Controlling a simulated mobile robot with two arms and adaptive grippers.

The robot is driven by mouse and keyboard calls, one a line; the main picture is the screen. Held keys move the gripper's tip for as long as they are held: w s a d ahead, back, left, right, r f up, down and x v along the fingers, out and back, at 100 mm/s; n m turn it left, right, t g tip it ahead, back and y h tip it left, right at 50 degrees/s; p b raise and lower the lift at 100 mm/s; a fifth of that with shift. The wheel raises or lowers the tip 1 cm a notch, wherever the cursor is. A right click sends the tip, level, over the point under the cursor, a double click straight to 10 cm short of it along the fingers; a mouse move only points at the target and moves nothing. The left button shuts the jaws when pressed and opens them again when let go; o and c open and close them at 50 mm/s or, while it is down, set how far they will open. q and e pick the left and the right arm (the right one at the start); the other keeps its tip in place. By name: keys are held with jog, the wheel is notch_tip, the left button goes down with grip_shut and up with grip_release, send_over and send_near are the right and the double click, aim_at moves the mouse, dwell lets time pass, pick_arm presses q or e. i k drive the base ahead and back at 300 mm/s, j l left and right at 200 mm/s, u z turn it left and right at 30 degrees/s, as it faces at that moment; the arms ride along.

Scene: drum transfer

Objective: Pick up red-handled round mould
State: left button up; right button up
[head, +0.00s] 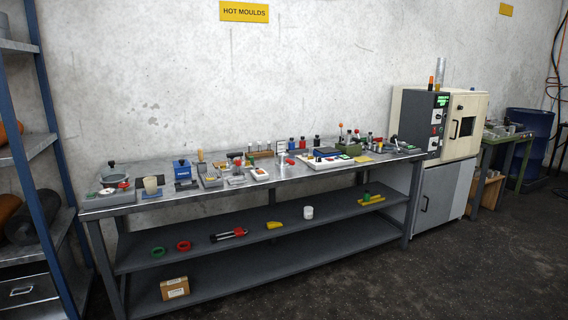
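I cannot clearly pick out the red-handled round mould at this distance. Several small items with red parts stand on the long metal workbench (225,192). One is a small piece with a red top (238,162) left of the middle. Another is a metallic cylinder with a red spot (281,159) near the middle. Which of them, if any, is the mould is too small to tell. Neither of my grippers shows in the head view.
Below the bench top, a shelf holds a green ring (158,251), a red ring (183,246) and a white jar (308,212). A cardboard box (174,288) sits lower. A blue-post rack (48,150) stands left, a cream machine (461,125) right. The floor in front is clear.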

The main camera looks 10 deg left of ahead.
aim_at(283, 161)
jog(key=i+j, duration=0.2)
jog(key=i, duration=0.3)
jog(key=i+j, duration=0.25)
jog(key=i, duration=0.2)
jog(key=i+j, duration=0.2)
jog(key=i, duration=0.3)
jog(key=i+j, duration=0.2)
jog(key=i, duration=0.25)
